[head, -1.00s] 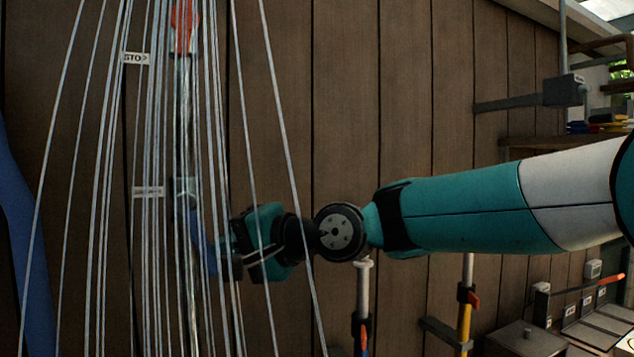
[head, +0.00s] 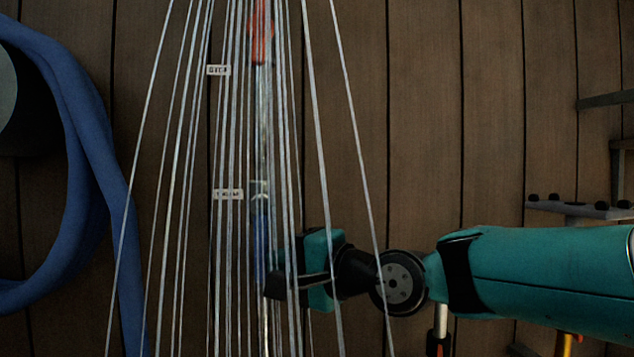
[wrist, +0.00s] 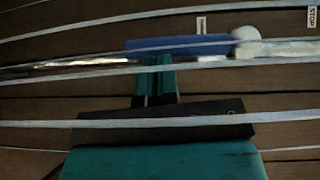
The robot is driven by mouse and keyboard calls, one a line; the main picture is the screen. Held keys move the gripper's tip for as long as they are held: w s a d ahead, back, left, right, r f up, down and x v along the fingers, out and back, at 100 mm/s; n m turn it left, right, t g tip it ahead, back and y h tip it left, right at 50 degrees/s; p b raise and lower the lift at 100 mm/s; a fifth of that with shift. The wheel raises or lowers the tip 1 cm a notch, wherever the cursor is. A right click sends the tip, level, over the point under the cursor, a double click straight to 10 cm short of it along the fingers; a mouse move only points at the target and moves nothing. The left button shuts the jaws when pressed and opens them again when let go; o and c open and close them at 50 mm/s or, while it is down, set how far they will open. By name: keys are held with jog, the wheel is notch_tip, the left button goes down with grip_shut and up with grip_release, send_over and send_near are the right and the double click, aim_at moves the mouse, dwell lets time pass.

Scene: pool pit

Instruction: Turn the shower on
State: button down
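A blue lever handle (head: 259,235) lies along the upright pipe (head: 264,115) on the plank wall, in line with the pipe. It also shows in the wrist view (wrist: 185,45), with a pale round end at its right. Thin pale water streams run down in front of the wall and my gripper. My gripper (head: 276,284) is at the lower part of the handle, coming from the right. In the wrist view its two fingers (wrist: 156,62) are close together, with their tips at the handle's edge. I cannot tell whether they touch it. Nothing shows between them.
A red handle (head: 261,35) sits higher on the pipe, by a small sign (head: 218,70) that reads STOP in the wrist view. Another small sign (head: 228,194) is lower. A blue hose (head: 100,150) hangs at left.

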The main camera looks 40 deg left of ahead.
jog(key=shift+f, duration=0.15)
jog(key=w+d+b, duration=0.2)
jog(key=d+b, duration=0.3)
jog(key=d, duration=0.8)
jog(key=shift+w+b, duration=0.3)
jog(key=shift+w, duration=0.1)
jog(key=s+d+f+n+t+h, duration=0.15)
jog(key=d+f+h, duration=0.3)
jog(key=d, duration=0.55)
jog(key=s+d+f+n+t+h, duration=0.15)
jog(key=d+f+h, duration=0.35)
jog(key=d, duration=0.5)
jog(key=s+d+f+n+g+h, duration=0.1)
jog(key=s+d+f+h, duration=0.1)
jog(key=s+d+f, duration=0.3)
jog(key=s+d+f+n+g+h, duration=0.1)
jog(key=s+d+f, duration=0.4)
jog(key=d, duration=0.5)
jog(key=shift+s+n+g+h, duration=0.35)
jog(key=shift+s+n+g, duration=0.25)
jog(key=shift+s, duration=0.45)
